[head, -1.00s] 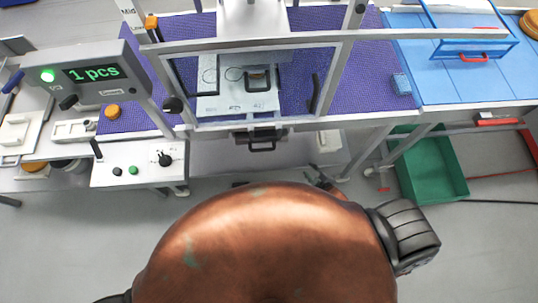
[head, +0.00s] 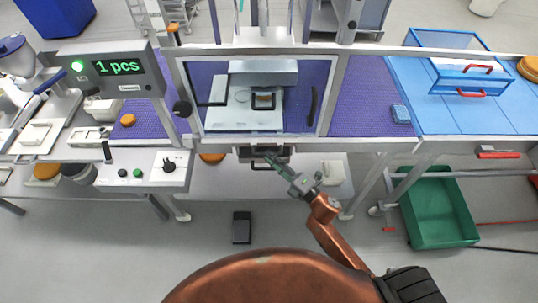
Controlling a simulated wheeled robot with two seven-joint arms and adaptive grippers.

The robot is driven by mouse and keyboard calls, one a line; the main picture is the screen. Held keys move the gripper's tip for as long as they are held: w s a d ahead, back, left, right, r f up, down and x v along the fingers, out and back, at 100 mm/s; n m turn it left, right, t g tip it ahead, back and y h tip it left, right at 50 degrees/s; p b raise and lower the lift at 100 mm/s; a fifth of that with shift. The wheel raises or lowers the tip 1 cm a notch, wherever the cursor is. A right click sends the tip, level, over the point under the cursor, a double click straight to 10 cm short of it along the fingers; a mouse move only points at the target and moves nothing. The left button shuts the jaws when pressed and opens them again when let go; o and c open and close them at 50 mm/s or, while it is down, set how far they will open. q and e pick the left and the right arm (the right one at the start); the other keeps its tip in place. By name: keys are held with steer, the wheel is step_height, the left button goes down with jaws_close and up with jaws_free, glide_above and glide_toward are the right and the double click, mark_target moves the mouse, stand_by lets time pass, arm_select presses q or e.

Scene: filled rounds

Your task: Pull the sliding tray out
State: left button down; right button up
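The sliding tray's black front handle (head: 247,153) sits below the front edge of the machine frame. Behind the clear framed guard (head: 325,118), a pale plate (head: 225,117) carries a small dark mould with an orange piece (head: 264,101). I cannot tell whether this plate is part of the tray. My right gripper (head: 270,157) is at the handle, reaching up from the lower right, and overlaps its middle. The fingers are too small to tell whether they are shut on it. My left gripper is not in view.
A blue table (head: 465,112) and a green bin (head: 438,208) are at right. A black pedal (head: 241,228) lies on otherwise fairly open floor below.

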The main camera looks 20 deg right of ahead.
steer(key=shift+x, duration=1.05)
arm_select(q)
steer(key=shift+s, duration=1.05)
arm_select(e)
steer(key=shift+w+a, duration=0.1)
steer(key=shift+w, duration=0.15)
steer(key=shift+c, duration=0.5)
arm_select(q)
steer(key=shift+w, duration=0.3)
arm_select(e)
jaws_close()
